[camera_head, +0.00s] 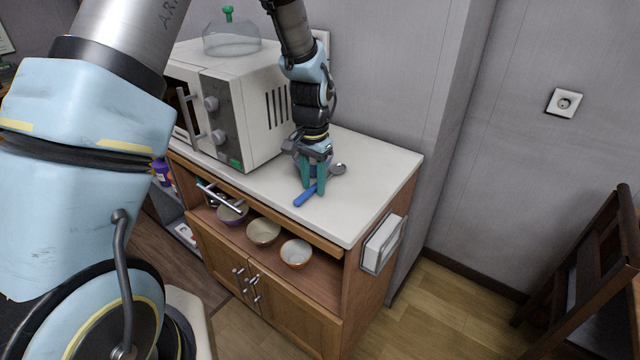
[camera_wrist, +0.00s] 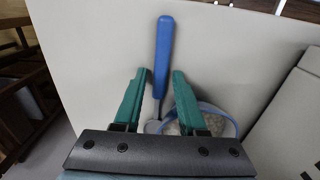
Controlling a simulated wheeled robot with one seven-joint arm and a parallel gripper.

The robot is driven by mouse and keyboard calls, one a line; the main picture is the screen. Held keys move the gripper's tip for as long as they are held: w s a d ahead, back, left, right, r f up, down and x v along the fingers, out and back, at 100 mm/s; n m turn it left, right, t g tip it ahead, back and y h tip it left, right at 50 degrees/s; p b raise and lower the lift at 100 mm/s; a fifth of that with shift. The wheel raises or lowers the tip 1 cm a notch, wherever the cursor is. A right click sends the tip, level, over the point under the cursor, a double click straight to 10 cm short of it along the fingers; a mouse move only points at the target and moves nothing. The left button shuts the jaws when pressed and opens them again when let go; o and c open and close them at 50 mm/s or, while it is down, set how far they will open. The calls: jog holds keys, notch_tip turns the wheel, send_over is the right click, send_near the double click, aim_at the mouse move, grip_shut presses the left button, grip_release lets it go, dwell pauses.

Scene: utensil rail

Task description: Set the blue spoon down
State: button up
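The blue spoon has a blue handle (camera_head: 305,197) that shows on the white counter in front of my gripper. In the wrist view the handle (camera_wrist: 163,55) runs away from me between the fingertips, and its grey neck runs back under the gripper. My gripper (camera_head: 313,190) points down close above the counter. Its green fingers (camera_wrist: 160,75) stand apart, one on each side of the handle, with a narrow gap on both sides. The spoon seems to lie on the counter. Its head end is partly hidden by the gripper.
A round blue-rimmed dish (camera_wrist: 228,116) sits beside the right finger, partly hidden. A white microwave (camera_head: 235,100) with a glass dome (camera_head: 232,40) on top stands left of the gripper. Bowls (camera_head: 296,254) sit on the shelf below. The counter's right part (camera_head: 375,185) is clear.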

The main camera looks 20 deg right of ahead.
grip_shut()
jog(key=shift+r+p, duration=0.4)
dwell(0.6)
